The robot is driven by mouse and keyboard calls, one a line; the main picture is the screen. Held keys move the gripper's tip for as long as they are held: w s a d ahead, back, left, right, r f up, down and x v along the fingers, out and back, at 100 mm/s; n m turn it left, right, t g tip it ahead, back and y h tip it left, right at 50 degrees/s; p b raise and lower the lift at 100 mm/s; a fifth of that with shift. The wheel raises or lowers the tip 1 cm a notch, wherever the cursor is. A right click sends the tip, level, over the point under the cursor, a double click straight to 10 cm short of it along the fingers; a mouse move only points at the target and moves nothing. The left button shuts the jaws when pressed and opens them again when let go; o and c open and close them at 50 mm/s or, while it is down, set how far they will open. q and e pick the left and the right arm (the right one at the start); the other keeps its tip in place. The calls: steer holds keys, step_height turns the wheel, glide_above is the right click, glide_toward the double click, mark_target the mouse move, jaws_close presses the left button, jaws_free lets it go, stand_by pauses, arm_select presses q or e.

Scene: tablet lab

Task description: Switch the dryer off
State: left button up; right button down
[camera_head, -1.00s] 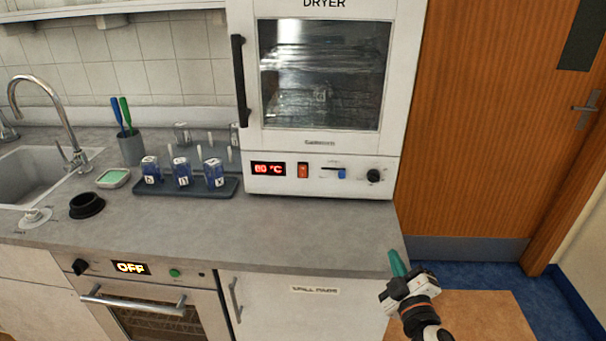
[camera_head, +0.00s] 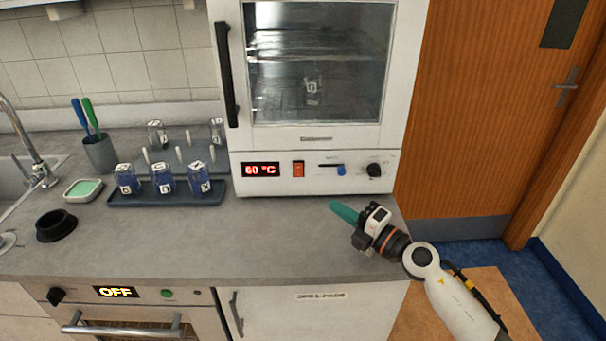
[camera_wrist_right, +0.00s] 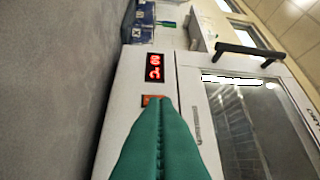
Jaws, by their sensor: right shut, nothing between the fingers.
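The white dryer (camera_head: 315,100) stands on the grey counter with its glass door shut. Its lower panel has a red display (camera_head: 261,169) reading 60 °C, an orange-red rocker switch (camera_head: 298,169), a blue slider (camera_head: 341,170) and a black knob (camera_head: 374,170). My right gripper (camera_head: 333,206), with green fingers, is shut and empty, above the counter in front of the panel, apart from it. In the right wrist view the shut fingers (camera_wrist_right: 160,105) point toward the switch (camera_wrist_right: 153,100) and cover part of it. My left gripper is not in view.
A dark tray (camera_head: 120,201) with several blue-filled vials stands left of the dryer. The counter in front of the dryer is clear.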

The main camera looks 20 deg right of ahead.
mark_target(299, 170)
steer(key=shift+w+a, duration=0.1)
steer(key=shift+w, duration=0.1)
steer(key=x, duration=0.4)
steer(key=w+d+x, duration=0.1)
steer(key=x, duration=0.3)
steer(key=d+x, duration=0.1)
steer(key=x, duration=0.3)
steer(key=shift+w+r, duration=0.1)
steer(key=shift+w, duration=0.3)
